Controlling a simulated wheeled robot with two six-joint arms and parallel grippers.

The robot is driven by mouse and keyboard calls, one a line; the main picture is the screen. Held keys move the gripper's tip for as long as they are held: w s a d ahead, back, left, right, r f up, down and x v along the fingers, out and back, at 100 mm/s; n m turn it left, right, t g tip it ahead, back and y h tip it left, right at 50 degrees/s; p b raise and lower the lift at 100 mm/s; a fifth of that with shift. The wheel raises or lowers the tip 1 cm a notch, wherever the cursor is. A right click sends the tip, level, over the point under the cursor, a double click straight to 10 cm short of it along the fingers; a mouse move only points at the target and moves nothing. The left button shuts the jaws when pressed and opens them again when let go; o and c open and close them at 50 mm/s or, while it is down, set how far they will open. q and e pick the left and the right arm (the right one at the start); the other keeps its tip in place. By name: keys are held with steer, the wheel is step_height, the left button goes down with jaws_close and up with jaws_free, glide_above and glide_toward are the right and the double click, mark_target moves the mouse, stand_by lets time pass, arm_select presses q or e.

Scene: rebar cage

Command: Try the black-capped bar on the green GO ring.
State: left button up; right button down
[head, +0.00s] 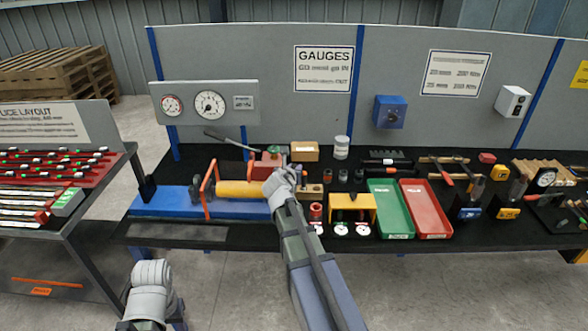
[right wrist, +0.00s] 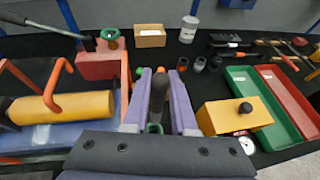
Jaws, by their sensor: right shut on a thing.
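My right gripper (head: 285,175) reaches over the middle of the bench. In the right wrist view its purple fingers (right wrist: 159,100) are shut on a dark bar (right wrist: 157,88), which I take to be the black-capped bar. The fingers hide much of it. A green patch (right wrist: 153,128) shows low between the fingers; I cannot tell whether it belongs to the bar. A small green piece (right wrist: 139,73) shows just beyond the left finger, possibly the GO ring. Whether the bar touches any ring is hidden. My left arm (head: 150,278) is at the lower left, its jaws not clear.
Left of the right gripper lies a yellow cylinder (head: 240,189) on a blue base with orange handles. A yellow block (right wrist: 240,114), a green tray (head: 391,208) and a red tray (head: 425,208) are to its right. A cardboard box (head: 304,151) stands behind.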

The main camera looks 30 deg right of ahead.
steer(key=shift+f+b, duration=2.95)
steer(key=shift+f, duration=0.05)
steer(key=shift+f, duration=0.3)
steer(key=shift+f+b, duration=2.85)
steer(key=shift+b, duration=0.25)
steer(key=shift+f, duration=0.1)
steer(key=c, duration=0.6)
jaws_free()
steer(key=shift+c, duration=0.2)
steer(key=p+v, duration=0.3)
steer(key=v, duration=0.5)
